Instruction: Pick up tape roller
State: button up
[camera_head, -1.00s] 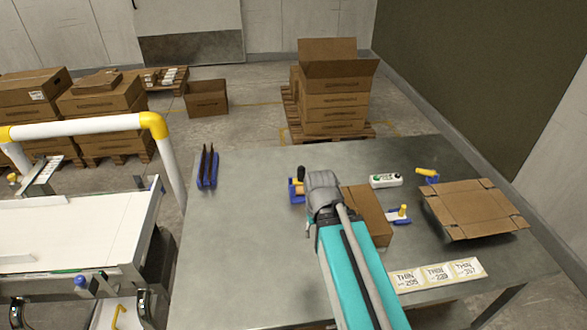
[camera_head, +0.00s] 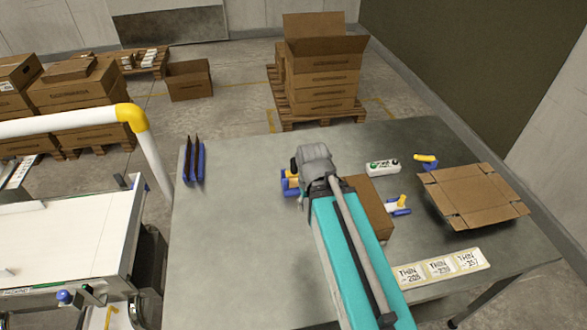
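A blue and yellow tool that looks like a tape roller (camera_head: 290,184) is on the grey table, partly hidden by the end of my arm. My gripper (camera_head: 300,178) is at this tool, just to its right and over it in the picture. The fingers are hidden behind the wrist, so I cannot tell whether they touch or hold it. A similar blue and yellow tool (camera_head: 399,207) lies right of a brown box (camera_head: 367,207). Another yellow and blue piece (camera_head: 425,160) lies farther back on the right.
The grey table (camera_head: 240,240) is clear at its front left. A flattened carton (camera_head: 474,197) lies on the right, near a white control box (camera_head: 382,168) and a label sheet (camera_head: 440,267). A blue holder (camera_head: 194,163) stands at the left edge.

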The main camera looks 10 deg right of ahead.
jog(key=shift+o, duration=1.2)
jog(key=shift+d, duration=0.1)
jog(key=shift+o, duration=0.5)
jog(key=shift+w+r, duration=0.15)
jog(key=shift+w, duration=0.2)
notch_tip(320, 180, up, 9)
jog(key=n+p, duration=0.9)
send_over(293, 159)
jog(key=shift+s+f, duration=0.1)
jog(key=shift+f, duration=0.15)
notch_tip(293, 159, down, 9)
jog(key=b, duration=0.8)
jog(key=shift+r+b, duration=0.2)
jog(key=shift+b, duration=0.2)
jog(key=shift+f, duration=0.1)
